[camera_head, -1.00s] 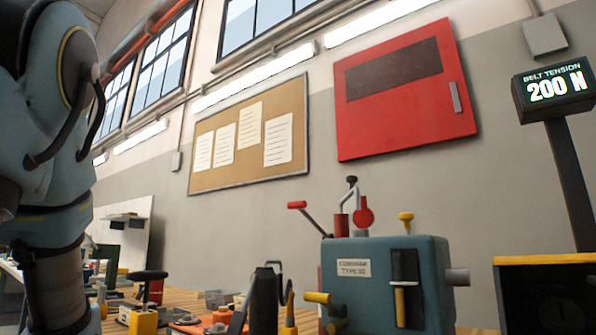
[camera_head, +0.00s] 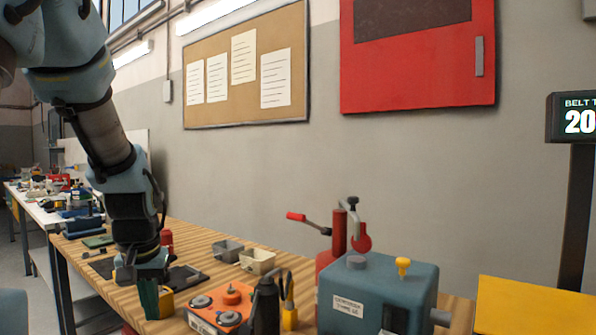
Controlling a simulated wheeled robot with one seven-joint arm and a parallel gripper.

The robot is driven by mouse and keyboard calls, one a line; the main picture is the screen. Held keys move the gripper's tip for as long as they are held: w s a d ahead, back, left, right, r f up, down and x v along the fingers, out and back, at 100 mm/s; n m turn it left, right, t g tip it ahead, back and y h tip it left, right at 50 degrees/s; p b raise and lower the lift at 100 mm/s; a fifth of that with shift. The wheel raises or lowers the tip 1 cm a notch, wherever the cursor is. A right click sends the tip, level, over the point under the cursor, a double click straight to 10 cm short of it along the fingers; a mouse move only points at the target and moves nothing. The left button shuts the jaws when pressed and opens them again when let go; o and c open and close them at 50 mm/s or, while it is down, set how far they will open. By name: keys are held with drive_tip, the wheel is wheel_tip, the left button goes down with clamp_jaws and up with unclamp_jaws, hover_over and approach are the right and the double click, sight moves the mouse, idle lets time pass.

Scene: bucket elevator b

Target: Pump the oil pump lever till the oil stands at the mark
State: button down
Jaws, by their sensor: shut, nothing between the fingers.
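A lever with a red grip (camera_head: 296,217) sticks out to the upper left from a red upright cylinder (camera_head: 338,232) behind the teal machine box (camera_head: 372,283); I take it for the pump lever. A dark gauge-like part (camera_head: 395,318) on the box's front is cut by the lower picture edge, so no oil level or mark can be read. My gripper (camera_head: 138,274) points down over the left part of the wooden bench, well left of the lever and apart from it. Its fingertips are small and partly obscured; it is shut and empty.
An orange block with round knobs (camera_head: 222,305), a dark bottle-like object (camera_head: 265,302) and a green piece (camera_head: 149,297) stand between my gripper and the box. Two small bins (camera_head: 257,261) stand behind. A belt tension display (camera_head: 577,118) is at right.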

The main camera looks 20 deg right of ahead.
drive_tip(key=w+d+r+m+h, duration=0.1)
drive_tip(key=w+d+r+m, duration=0.2)
drive_tip(key=d+r, duration=0.9)
drive_tip(key=w+d+r+m, duration=0.4)
drive_tip(key=d+r, duration=0.6)
drive_tip(key=d, duration=0.3)
drive_tip(key=s+d+r+m+g, duration=0.1)
drive_tip(key=s+d+r, duration=0.3)
drive_tip(key=r, duration=0.5)
drive_tip(key=d+m, duration=0.1)
drive_tip(key=d, duration=0.1)
drive_tip(key=shift+s+d+r+g, duration=0.15)
drive_tip(key=shift+s+d+g, duration=0.15)
drive_tip(key=shift+s+d, duration=0.1)
drive_tip(key=f, duration=0.3)
drive_tip(key=d+f, duration=0.1)
drive_tip(key=f, duration=0.2)
drive_tip(key=w+f, duration=0.1)
drive_tip(key=f, duration=0.2)
drive_tip(key=shift+d, duration=0.25)
drive_tip(key=f, duration=0.2)
drive_tip(key=a+p, duration=0.1)
drive_tip(key=shift+s+a+f, duration=0.1)
drive_tip(key=shift+s+f, duration=0.25)
drive_tip(key=shift+f, duration=0.05)
drive_tip(key=shift+s+a+f, duration=0.15)
drive_tip(key=shift+a+f, duration=0.15)
drive_tip(key=shift+f, duration=0.4)
drive_tip(key=shift+f, duration=0.15)
